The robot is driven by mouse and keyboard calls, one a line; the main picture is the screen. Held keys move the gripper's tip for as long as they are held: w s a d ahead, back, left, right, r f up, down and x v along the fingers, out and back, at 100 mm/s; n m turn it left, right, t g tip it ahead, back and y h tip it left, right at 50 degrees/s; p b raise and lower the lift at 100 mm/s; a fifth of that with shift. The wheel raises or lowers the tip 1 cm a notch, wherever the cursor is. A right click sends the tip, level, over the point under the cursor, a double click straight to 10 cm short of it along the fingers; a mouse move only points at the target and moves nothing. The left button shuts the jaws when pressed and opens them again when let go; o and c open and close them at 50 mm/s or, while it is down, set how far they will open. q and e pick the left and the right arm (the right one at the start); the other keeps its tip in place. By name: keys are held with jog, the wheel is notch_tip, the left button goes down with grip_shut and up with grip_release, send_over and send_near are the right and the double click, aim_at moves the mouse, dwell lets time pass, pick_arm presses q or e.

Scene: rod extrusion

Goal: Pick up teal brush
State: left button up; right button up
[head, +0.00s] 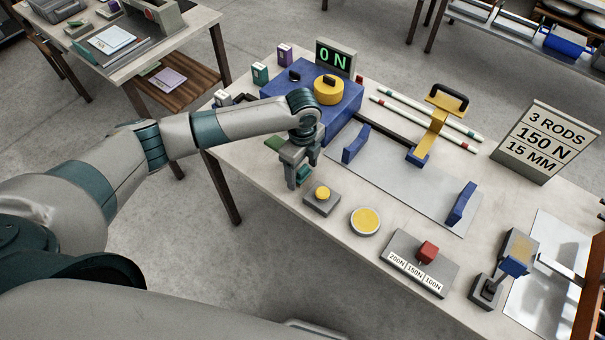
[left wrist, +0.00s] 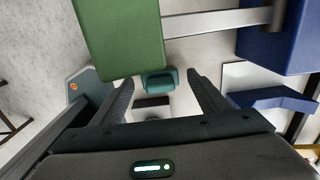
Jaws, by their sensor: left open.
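In the head view my left gripper (head: 301,170) points down at the table's near edge, left of the yellow button. A bit of teal (head: 303,173) shows between its fingers there, and the rest of the brush is hidden. The left gripper is open. I cannot tell whether a finger touches the brush. My right gripper is not in view.
The blue machine (head: 342,123) with a yellow knob stands behind my left gripper. A yellow button box (head: 322,203) and a round yellow dish (head: 366,221) are close on the right. A large green block (left wrist: 118,35) is near the fingers in the wrist view.

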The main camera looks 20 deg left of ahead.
aim_at(302, 168)
pick_arm(q)
jog(key=c, duration=1.3)
jog(key=shift+r, duration=0.15)
jog(key=shift+r+b, duration=0.4)
jog(key=shift+r, duration=0.15)
notch_tip(302, 168, up, 2)
jog(key=shift+r+b, duration=0.2)
jog(key=shift+b, duration=0.4)
jog(key=s+d+r+b, duration=0.1)
jog(key=s+d+r, duration=0.1)
jog(key=d, duration=0.1)
jog(key=s+d+r+b, duration=0.1)
jog(key=s+d+r, duration=0.1)
jog(key=d+r, duration=0.1)
jog(key=s+d+r+b, duration=0.1)
jog(key=s+d+r, duration=0.1)
jog(key=s+d, duration=0.1)
jog(key=shift+d+r, duration=0.15)
jog(key=shift+d, duration=0.1)
